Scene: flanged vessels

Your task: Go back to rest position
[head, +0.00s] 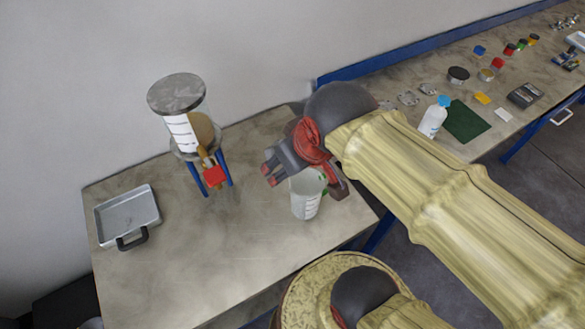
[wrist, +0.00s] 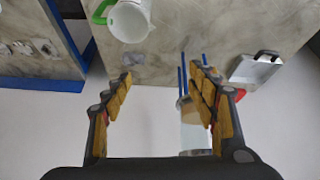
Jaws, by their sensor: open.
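My gripper (head: 270,176) is at the end of my yellow-sleeved arm, above the near bench, pointing left toward the flanged vessel. It is open and empty, and its two spread fingers also show in the wrist view (wrist: 161,72). A white graduated beaker (head: 306,196) with a green handle stands on the bench just below and right of the fingers, partly hidden by my gripper. It shows at the top left of the wrist view (wrist: 128,20). The flanged vessel (head: 181,128), with a grey lid, brown contents and a red valve, stands on blue legs left of my gripper.
A metal tray (head: 127,217) with a black handle lies at the bench's left. The near bench (head: 210,270) is clear at the front. On the far bench stand a blue-capped bottle (head: 433,118), a green mat (head: 468,122) and several small items. A white wall rises behind.

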